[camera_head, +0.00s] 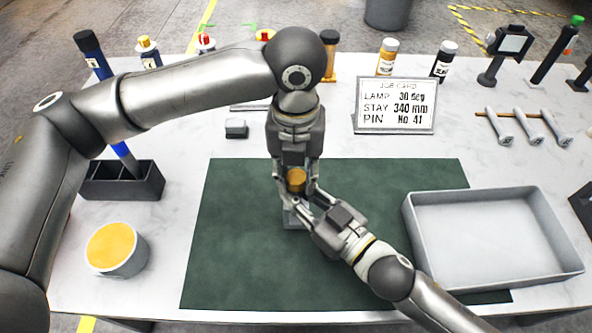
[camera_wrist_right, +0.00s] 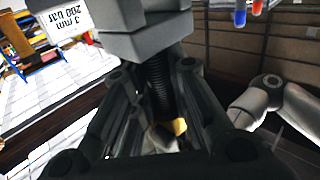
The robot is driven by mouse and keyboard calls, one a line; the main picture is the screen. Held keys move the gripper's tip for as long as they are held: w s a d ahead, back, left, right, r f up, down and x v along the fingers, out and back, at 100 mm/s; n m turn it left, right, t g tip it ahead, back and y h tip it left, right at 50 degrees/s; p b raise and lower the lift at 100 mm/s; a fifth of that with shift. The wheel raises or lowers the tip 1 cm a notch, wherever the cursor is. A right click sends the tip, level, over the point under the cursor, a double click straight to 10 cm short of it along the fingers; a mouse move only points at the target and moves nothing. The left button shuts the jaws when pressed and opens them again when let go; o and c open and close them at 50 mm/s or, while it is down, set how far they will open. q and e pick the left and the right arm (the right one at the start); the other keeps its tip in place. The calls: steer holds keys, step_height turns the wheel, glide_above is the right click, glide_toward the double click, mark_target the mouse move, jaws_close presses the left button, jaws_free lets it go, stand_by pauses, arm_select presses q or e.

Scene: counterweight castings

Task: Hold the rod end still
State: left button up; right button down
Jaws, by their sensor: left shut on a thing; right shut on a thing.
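A gold-coloured cylinder (camera_head: 296,179) stands over a small light grey block (camera_head: 293,216) on the green mat. My left gripper (camera_head: 296,186) reaches down from above, with its fingers shut around the gold cylinder. My right gripper (camera_head: 312,200) comes in from the lower right, shut low beside the cylinder, apparently on the rod. In the right wrist view a dark threaded rod (camera_wrist_right: 158,82) runs between a grey stepped block (camera_wrist_right: 145,42) and the finger area. A bit of gold (camera_wrist_right: 180,127) shows there. The fingers hide the exact contact on the rod.
The green mat (camera_head: 235,260) is mostly clear. A grey tray (camera_head: 412,222) stands right, an orange-topped tub (camera_head: 112,249) left. A job card (camera_head: 395,106), a dark holder (camera_head: 122,182), a small grey block (camera_head: 236,128) and several metal pins (camera_head: 526,125) stand or lie around.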

arm_select(q)
steer(key=m, duration=1)
steer(key=shift+m, duration=0.4)
steer(key=m, duration=0.4)
steer(key=o, duration=0.9)
steer(key=shift+o, duration=0.2)
steer(key=shift+r, duration=2.25)
